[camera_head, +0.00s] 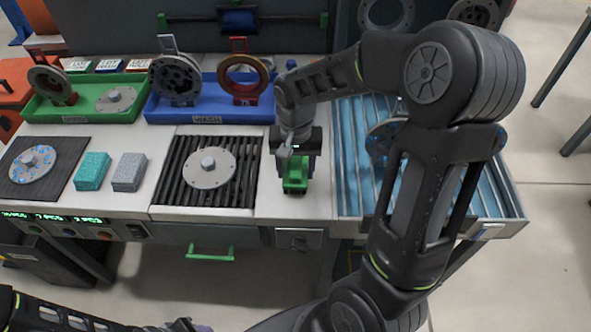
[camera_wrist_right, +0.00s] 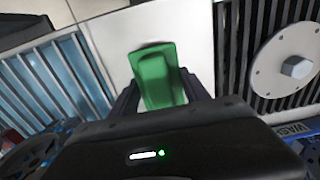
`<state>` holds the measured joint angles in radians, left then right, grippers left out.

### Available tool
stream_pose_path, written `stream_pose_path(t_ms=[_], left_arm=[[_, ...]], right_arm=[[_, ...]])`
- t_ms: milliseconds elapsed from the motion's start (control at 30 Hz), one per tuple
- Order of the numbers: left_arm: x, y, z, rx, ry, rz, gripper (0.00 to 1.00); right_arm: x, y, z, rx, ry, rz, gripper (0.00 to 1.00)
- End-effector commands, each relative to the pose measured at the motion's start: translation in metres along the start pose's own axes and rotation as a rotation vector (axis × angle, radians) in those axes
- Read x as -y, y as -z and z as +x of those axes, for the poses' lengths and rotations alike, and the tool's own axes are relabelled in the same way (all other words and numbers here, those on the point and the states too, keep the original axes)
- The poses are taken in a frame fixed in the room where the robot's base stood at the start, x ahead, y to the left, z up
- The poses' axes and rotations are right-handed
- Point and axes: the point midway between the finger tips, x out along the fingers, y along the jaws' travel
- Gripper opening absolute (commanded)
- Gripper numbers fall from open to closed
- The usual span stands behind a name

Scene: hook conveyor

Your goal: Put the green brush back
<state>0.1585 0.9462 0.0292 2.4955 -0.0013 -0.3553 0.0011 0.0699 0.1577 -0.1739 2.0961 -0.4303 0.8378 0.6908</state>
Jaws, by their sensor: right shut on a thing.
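The green brush (camera_head: 295,177) is at the right of the white worktop, between the black slatted grate and the blue ribbed tray. My right gripper (camera_head: 295,168) comes down over it from above and is shut on it. In the right wrist view the green brush (camera_wrist_right: 158,78) sits between the two dark fingers (camera_wrist_right: 160,95). I cannot tell whether the brush touches the worktop. My left arm shows only at the bottom left edge, and its gripper (camera_head: 183,325) is mostly cut off.
A black grate (camera_head: 170,185) with a metal disc (camera_head: 209,168) lies left of the brush. The blue ribbed tray (camera_head: 348,200) is to the right, partly behind my arm. Teal (camera_head: 92,171) and grey (camera_head: 129,172) blocks stand further left. Green (camera_head: 40,109) and blue (camera_head: 155,108) bins line the back.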

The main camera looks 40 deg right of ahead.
Motion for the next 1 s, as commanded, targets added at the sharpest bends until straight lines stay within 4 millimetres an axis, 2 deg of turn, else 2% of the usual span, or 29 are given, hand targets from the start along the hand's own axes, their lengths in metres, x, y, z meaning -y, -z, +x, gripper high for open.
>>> stream_pose_path(t_ms=[100, 467, 500, 767, 1000], left_arm=[[-0.0002, 0.0000, -0.0006, 0.000, 0.000, 0.000, 0.36], [0.0012, 0.0000, 0.0032, 0.000, 0.000, 0.000, 0.36], [0.0010, 0.0000, 0.0025, 0.000, 0.000, 0.000, 0.36], [0.0008, 0.0001, 0.0019, 0.000, 0.000, 0.000, 0.36], [0.0005, 0.0001, 0.0014, 0.000, 0.000, 0.000, 0.36]], right_arm=[[-0.0001, 0.0000, 0.0097, -0.001, 0.000, 0.000, 0.22], [0.0002, -0.0001, 0.0142, -0.001, 0.001, -0.001, 0.22], [0.0002, -0.0001, 0.0136, -0.001, 0.001, -0.001, 0.56], [0.0002, -0.0002, 0.0129, -0.001, 0.001, -0.001, 0.76], [0.0002, -0.0002, 0.0122, -0.001, 0.001, -0.001, 0.76]])
